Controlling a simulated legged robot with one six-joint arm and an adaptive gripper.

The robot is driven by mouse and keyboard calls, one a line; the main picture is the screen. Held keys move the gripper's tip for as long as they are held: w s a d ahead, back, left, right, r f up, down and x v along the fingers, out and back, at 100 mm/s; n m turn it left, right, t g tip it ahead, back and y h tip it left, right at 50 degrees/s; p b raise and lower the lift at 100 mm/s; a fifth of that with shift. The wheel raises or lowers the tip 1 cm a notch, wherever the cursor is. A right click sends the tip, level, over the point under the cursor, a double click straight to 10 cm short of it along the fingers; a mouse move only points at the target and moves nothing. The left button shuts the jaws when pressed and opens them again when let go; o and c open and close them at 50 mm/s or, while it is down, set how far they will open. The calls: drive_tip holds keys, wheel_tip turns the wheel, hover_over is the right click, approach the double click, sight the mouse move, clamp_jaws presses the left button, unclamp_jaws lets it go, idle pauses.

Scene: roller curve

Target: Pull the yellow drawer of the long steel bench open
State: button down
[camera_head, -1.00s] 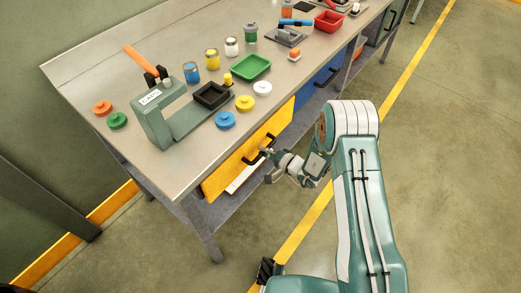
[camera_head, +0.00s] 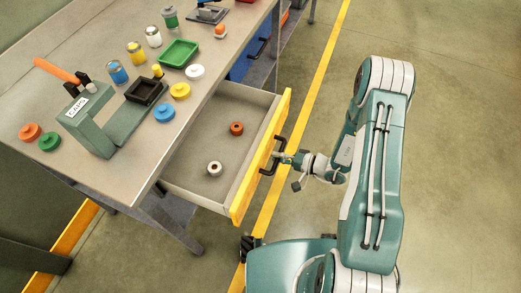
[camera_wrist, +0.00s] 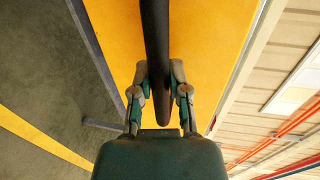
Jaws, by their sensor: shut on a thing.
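The yellow drawer (camera_head: 258,172) of the long steel bench (camera_head: 118,178) stands well out from the bench. Its inside shows an orange ring-shaped piece (camera_head: 236,128) and a white one (camera_head: 214,168). Its front carries a dark bar handle (camera_head: 269,164). My gripper (camera_head: 281,157) is at the handle on the outer side of the front. In the wrist view my gripper (camera_wrist: 160,82) has a finger on each side of the dark handle (camera_wrist: 156,40), shut on it, with the yellow front (camera_wrist: 215,45) behind.
A green press-like fixture (camera_head: 90,125), a green tray (camera_head: 179,53), jars and coloured knobs stand on the bench top. A blue drawer (camera_head: 238,66) is farther along. The floor to the right is open, with a yellow line (camera_head: 327,60).

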drive_tip(key=shift+s+d+f, duration=0.1)
drive_tip(key=shift+s+d, duration=0.25)
drive_tip(key=shift+d, duration=0.4)
drive_tip(key=shift+s+d+f, duration=0.1)
drive_tip(key=shift+s+d, duration=0.25)
drive_tip(key=shift+d, duration=0.35)
drive_tip(key=c, duration=0.6)
unclamp_jaws()
drive_tip(key=shift+w+r, duration=0.1)
drive_tip(key=v, duration=1.2)
